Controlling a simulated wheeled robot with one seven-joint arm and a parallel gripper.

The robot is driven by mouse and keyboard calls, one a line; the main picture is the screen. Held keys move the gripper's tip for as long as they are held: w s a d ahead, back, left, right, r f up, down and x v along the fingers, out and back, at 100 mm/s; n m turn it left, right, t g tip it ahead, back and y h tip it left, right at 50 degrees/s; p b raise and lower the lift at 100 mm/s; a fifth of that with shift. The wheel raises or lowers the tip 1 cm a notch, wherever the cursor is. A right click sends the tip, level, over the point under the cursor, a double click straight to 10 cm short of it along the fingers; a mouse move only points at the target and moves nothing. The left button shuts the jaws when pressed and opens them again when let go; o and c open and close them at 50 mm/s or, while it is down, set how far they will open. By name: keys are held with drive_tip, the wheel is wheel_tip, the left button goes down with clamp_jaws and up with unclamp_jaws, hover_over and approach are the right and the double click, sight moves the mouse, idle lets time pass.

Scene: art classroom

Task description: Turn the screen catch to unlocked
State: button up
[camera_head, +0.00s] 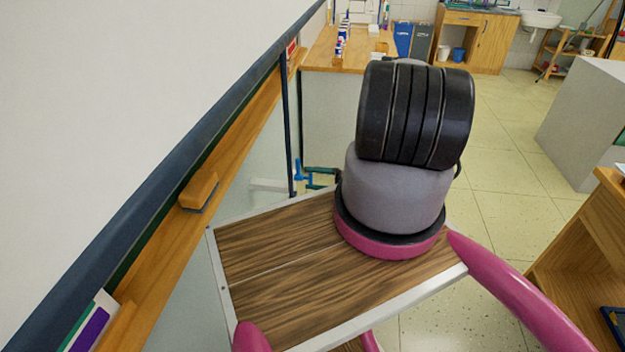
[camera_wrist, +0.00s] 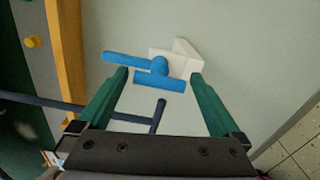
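The screen catch (camera_wrist: 160,67) has a blue handle with two bars, mounted on a white block (camera_wrist: 185,58) on a pale grey panel. In the head view the blue catch (camera_head: 298,172) shows small, left of my arm. My gripper (camera_wrist: 160,76) has green fingers spread wide, with nothing held between them. The lower blue bar appears between the two fingertips in the wrist view; I cannot tell whether they touch it. In the head view my gripper (camera_head: 308,178) is close beside the catch, its wrist partly hidden behind my arm.
A dark blue bar (camera_wrist: 155,118) runs across the lower wrist view. A whiteboard (camera_head: 120,100) with a wooden ledge (camera_head: 235,145) lies left in the head view. A wooden counter (camera_head: 350,58) with bottles stands behind. Tiled floor (camera_head: 510,130) is open to the right.

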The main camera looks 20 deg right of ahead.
drive_tip(key=v, duration=1)
drive_tip(key=shift+s+d, duration=0.25)
drive_tip(key=shift+d, duration=0.05)
